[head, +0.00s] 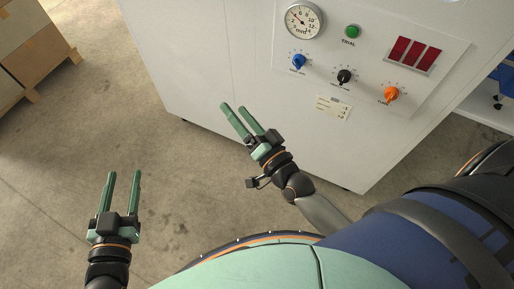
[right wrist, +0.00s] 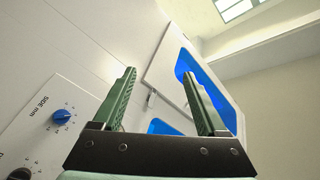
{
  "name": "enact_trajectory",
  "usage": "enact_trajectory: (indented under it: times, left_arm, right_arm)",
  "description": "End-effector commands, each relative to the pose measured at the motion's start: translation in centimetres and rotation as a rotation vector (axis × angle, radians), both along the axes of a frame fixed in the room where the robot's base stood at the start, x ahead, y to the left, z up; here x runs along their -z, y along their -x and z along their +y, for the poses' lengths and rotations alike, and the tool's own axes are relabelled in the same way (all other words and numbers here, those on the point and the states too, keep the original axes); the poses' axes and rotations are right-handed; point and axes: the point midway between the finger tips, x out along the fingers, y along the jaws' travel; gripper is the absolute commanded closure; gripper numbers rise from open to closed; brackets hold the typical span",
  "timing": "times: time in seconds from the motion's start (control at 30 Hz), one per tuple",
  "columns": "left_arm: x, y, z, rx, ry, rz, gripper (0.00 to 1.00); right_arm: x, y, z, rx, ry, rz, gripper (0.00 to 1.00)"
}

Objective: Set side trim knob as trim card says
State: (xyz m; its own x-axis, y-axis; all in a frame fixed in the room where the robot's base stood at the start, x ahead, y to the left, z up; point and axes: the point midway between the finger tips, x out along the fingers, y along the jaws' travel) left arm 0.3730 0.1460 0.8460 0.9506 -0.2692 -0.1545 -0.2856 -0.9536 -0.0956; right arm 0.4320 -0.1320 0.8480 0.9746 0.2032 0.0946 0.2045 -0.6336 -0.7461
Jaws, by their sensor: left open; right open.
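The blue side trim knob (head: 299,61) is on the upper left of the machine's control panel. It also shows at the left of the right wrist view (right wrist: 62,117), beside the text "SIDE mm". Its exact setting is too small to read. A small white card (head: 333,107) with unreadable print is on the panel below the black knob (head: 344,77). I cannot tell for certain that it is the trim card. My right gripper (head: 233,107) is open and empty, left of and below the panel, apart from the knobs. My left gripper (head: 124,174) is open and empty over the floor.
An orange knob (head: 391,94), a round dial gauge (head: 303,21), a green button (head: 352,32) and a red display (head: 413,54) are on the same panel. Cardboard boxes (head: 30,45) stand at the upper left. The floor between boxes and machine is clear.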

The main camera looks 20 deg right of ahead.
Motion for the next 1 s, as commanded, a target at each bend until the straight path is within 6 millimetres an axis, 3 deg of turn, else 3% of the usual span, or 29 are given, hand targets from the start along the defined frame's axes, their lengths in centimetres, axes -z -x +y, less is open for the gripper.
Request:
enact_trajectory:
  times: [0.03,0.2,0.5,0.7,1.0]
  left_arm:
    - [-1.2,0.0,0.0,0.000,0.000,0.000,0.50]
    - [-3.1,0.0,0.0,0.000,0.000,0.000,0.50]
    - [-5.5,0.0,0.0,0.000,0.000,0.000,0.50]
    - [-6.1,0.0,0.0,0.000,0.000,0.000,0.50]
    - [-6.1,0.0,0.0,0.000,0.000,0.000,0.50]
  right_arm:
    - [0.2,0.6,0.1,-0.013,0.057,0.035,0.25]
    - [2.9,2.7,0.4,-0.065,0.253,0.155,0.25]
    - [6.7,6.6,-0.3,-0.144,0.517,0.323,0.25]
    - [8.0,8.0,-0.7,-0.173,0.603,0.378,0.25]
    - [8.4,8.3,-0.8,-0.179,0.619,0.388,0.25]
